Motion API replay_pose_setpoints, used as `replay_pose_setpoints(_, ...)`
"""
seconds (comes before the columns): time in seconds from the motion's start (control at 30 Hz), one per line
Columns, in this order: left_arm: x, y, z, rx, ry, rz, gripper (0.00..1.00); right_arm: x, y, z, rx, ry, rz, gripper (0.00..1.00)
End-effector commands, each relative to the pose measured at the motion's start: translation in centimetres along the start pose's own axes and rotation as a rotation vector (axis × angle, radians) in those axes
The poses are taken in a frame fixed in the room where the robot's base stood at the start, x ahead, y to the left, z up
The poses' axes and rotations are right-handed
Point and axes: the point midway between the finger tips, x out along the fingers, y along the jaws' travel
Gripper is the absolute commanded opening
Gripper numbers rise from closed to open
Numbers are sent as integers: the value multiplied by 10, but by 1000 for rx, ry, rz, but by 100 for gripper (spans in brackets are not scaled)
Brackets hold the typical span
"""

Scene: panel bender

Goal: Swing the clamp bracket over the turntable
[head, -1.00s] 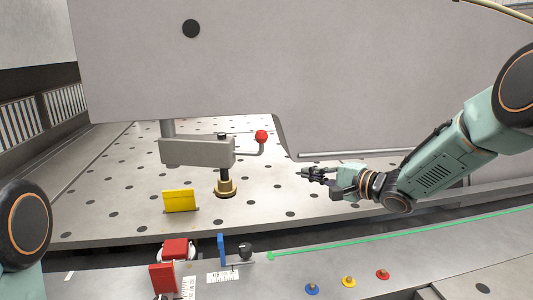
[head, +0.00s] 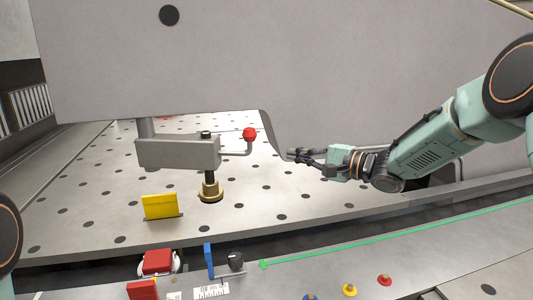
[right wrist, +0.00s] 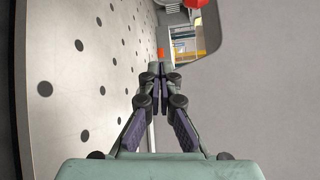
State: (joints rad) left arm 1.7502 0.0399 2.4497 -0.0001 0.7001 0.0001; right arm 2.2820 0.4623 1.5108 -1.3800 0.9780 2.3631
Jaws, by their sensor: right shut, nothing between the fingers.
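The clamp bracket (head: 178,152) is a grey block on a grey post over the perforated table, at the left of the head view. A bent rod with a red ball knob (head: 250,134) sticks out from its right end. A black spindle with a brass foot (head: 210,190) hangs under that end. My right gripper (head: 290,157) is shut and empty, to the right of and a little below the knob, apart from it. In the right wrist view the knob (right wrist: 196,3) is cut by the top edge, beyond the fingertips (right wrist: 160,75). I cannot make out a separate turntable. My left gripper is out of view.
A large grey panel (head: 380,80) stands behind my right gripper, with a cut-out by the knob. A yellow plate (head: 160,206) stands on the perforated table (head: 300,195). Red blocks, a blue tab (head: 209,261) and coloured buttons (head: 349,290) line the front ledge.

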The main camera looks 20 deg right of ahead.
Motion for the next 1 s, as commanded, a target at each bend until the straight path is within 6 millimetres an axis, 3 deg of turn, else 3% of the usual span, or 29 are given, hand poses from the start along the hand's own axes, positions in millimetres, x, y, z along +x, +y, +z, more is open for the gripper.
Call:
replay_pose_setpoints(0.5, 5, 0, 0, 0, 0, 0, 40, 82, 1, 1, -3, -4, 2, 0)
replay_pose_setpoints(0.7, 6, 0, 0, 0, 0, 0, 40, 102, 1, 0, -3, -4, 1, 0)
replay_pose_setpoints(1.0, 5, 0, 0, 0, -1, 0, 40, 96, -1, 20, 0, -3, 0, 0)
